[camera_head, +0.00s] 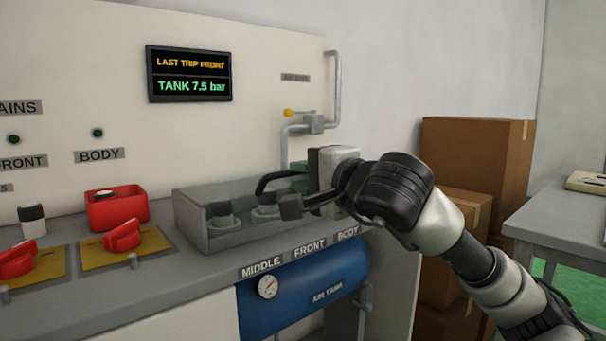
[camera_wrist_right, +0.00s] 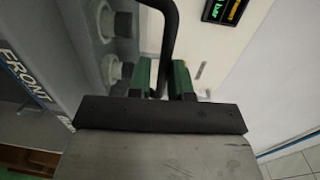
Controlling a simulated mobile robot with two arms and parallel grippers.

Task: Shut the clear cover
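My right gripper (camera_head: 296,193) is at the cover's right end. In the right wrist view, the handle (camera_wrist_right: 167,38) runs between the green fingertips of my right gripper (camera_wrist_right: 160,82), which appear closed on it. The right end of the cover is partly hidden by this gripper. My left gripper does not show.
Red knobs (camera_head: 122,237) and a red box (camera_head: 117,210) stand left of the cover. A pipe with a yellow-tipped valve (camera_head: 316,123) rises behind the gripper. A blue air tank (camera_head: 312,286) hangs below the counter. Cardboard boxes (camera_head: 478,157) and a table (camera_head: 560,222) are at right.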

